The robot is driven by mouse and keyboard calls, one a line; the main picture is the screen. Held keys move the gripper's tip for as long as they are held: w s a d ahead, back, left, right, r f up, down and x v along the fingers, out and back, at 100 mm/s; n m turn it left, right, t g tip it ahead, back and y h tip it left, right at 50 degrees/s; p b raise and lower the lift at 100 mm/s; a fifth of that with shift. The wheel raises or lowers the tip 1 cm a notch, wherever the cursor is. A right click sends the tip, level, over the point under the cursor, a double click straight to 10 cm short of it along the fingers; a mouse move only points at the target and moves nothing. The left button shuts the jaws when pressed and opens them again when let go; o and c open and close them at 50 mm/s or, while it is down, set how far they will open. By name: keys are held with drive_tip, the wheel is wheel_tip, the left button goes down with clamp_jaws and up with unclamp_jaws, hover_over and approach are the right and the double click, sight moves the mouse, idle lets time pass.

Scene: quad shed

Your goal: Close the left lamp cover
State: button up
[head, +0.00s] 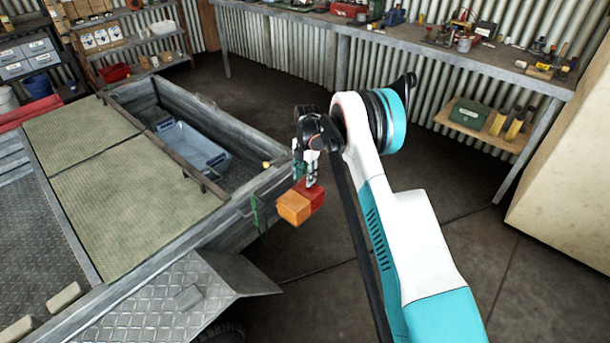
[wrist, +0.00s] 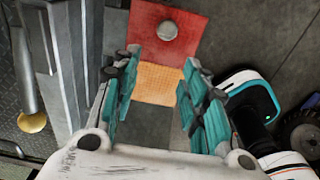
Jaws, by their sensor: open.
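A box-shaped lamp, part orange (head: 293,208) and part red (head: 315,194), shows at the trailer's rear corner in the head view. In the wrist view its red face (wrist: 150,30) carries a round grey knob or bulb (wrist: 168,30), and its textured orange face (wrist: 158,84) lies nearer. I cannot tell which part is the cover or how far it stands open. My gripper (head: 306,172) is over the lamp, pointing down at it. In the wrist view its teal fingers (wrist: 160,68) are apart, with the lamp between and beyond them. Contact cannot be made out.
The grey metal trailer (head: 215,222) fills the left, with a blue-grey crate (head: 190,146) in its bed and a mudguard (head: 170,295) in front. A workbench (head: 420,55) with tools runs along the back wall. Dark floor (head: 320,290) is free below the lamp.

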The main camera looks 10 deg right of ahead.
wheel_tip(320, 180, up, 12)
drive_tip(key=shift+w+d, duration=0.15)
drive_tip(key=shift+d, duration=0.1)
idle(0.4)
drive_tip(key=s+a+r+m+t, duration=0.1)
drive_tip(key=s+r+m+t, duration=0.1)
drive_tip(key=s+r+m, duration=0.65)
drive_tip(key=s+r+m+t, duration=0.25)
drive_tip(key=s+r, duration=0.75)
drive_tip(key=r, duration=0.5)
drive_tip(key=s+a+f+m+t, duration=0.1)
drive_tip(key=s+m, duration=1.2)
drive_tip(key=s, duration=1.4)
drive_tip(key=shift+f+m+t+h, duration=0.3)
drive_tip(key=shift+f+m+t, duration=0.1)
drive_tip(key=shift+f+t, duration=0.5)
drive_tip(key=shift+r, duration=0.1)
